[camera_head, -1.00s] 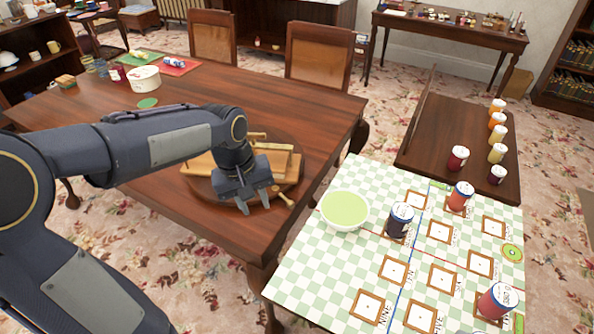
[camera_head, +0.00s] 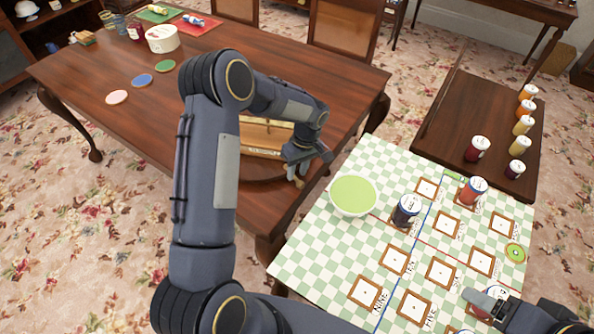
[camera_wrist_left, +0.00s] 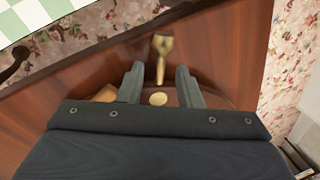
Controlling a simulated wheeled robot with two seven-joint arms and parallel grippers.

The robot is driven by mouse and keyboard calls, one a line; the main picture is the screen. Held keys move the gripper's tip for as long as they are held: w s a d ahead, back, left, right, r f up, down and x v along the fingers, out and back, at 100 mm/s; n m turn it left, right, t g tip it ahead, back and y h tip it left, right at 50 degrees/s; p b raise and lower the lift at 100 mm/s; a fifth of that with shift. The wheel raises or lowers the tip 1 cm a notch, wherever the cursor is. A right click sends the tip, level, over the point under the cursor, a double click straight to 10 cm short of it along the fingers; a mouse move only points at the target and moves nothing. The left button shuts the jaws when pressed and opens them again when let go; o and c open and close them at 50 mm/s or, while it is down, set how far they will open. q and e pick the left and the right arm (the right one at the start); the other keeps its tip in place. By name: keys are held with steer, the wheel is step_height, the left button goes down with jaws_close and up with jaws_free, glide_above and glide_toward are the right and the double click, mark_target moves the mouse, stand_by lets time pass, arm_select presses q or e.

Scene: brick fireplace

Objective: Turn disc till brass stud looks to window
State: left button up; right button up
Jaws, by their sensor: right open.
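The dark wooden disc (camera_head: 262,173) lies on the large table, partly hidden behind my left arm. A pale wooden piece (camera_head: 262,134) sits on top of it. My left gripper (camera_head: 301,168) is over the disc's right edge with its fingers pointing down. In the left wrist view its fingers (camera_wrist_left: 160,85) are apart, with nothing clasped. A brass stud with a stalk (camera_wrist_left: 162,48) shows just beyond the fingertips, in line with the gap. A small round brass-coloured knob (camera_wrist_left: 158,99) shows between the fingers. My right gripper (camera_head: 484,300) is at the lower right, open, by a red jar.
A checked board table (camera_head: 330,250) with a green bowl (camera_head: 354,195), framed squares and several jars stands to the right of the large table (camera_head: 130,75). A low side table (camera_head: 480,110) with jars is behind it. Coloured coasters lie on the large table's left.

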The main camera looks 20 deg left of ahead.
arm_select(q)
steer(key=shift+s+f, duration=0.15)
steer(key=shift+f, duration=0.6)
steer(key=shift+a, duration=0.1)
jaws_close()
